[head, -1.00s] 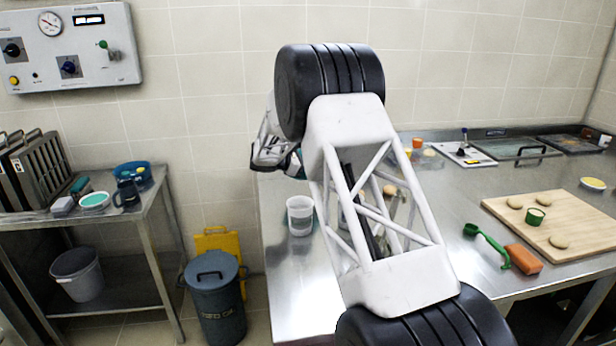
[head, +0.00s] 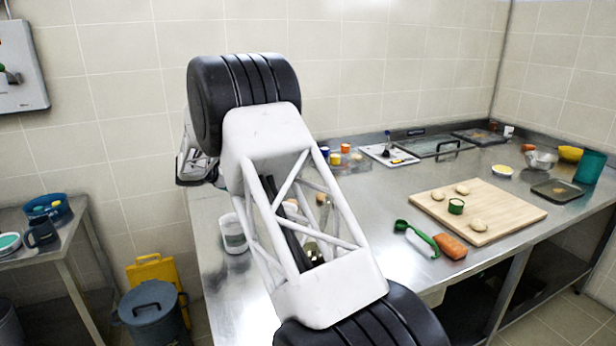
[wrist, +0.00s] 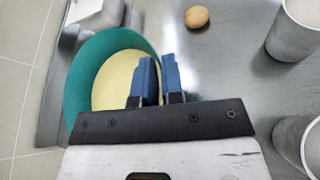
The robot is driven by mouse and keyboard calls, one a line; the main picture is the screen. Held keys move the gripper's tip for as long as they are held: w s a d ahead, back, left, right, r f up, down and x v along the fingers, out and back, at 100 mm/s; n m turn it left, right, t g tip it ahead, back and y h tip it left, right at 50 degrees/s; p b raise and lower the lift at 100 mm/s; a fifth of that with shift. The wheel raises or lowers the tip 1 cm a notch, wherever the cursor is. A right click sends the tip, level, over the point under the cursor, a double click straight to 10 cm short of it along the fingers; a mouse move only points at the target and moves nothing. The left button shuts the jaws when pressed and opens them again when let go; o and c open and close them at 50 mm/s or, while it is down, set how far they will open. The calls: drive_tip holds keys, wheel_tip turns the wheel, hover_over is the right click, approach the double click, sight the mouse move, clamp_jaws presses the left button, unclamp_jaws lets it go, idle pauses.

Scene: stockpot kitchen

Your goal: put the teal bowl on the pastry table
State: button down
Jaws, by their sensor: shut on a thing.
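The teal bowl (wrist: 84,78), pale yellow inside, shows at the left in the wrist view. My gripper (wrist: 158,68) is shut on its right rim, with blue fingers on either side of the wall. The bowl appears over a steel surface near its edge; I cannot tell whether it touches. In the head view my arm hides the fingers and the bowl. The steel table (head: 372,205) with the pastry board (head: 500,217) fills the middle and right of the head view; I take it as the pastry table.
A white cup (head: 233,234) stands near the table's left end. In the wrist view a brown egg (wrist: 197,17) and two cups (wrist: 297,28) lie right of my gripper. A green-handled tool (head: 418,238) and an orange block (head: 450,246) lie by the board. A bin (head: 152,312) stands left.

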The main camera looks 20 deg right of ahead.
drive_tip(key=shift+r, duration=0.2)
wheel_tip(320, 180, up, 18)
drive_tip(key=s+d+r, duration=0.2)
drive_tip(key=s+d, duration=0.5)
drive_tip(key=s, duration=0.6)
drive_tip(key=s+d+r+m+g, duration=0.1)
drive_tip(key=s+d+r, duration=0.1)
drive_tip(key=s+d, duration=0.75)
drive_tip(key=s+d+r, duration=0.3)
drive_tip(key=s+d, duration=0.1)
drive_tip(key=s, duration=1.1)
drive_tip(key=s+d+f+y, duration=0.1)
drive_tip(key=s+f, duration=0.3)
drive_tip(key=s, duration=0.9)
drive_tip(key=s+d+f, duration=0.2)
drive_tip(key=s+f, duration=0.1)
drive_tip(key=s, duration=0.9)
wheel_tip(320, 180, down, 23)
drive_tip(key=shift+a+m+g, duration=0.25)
drive_tip(key=shift+m+g, duration=0.05)
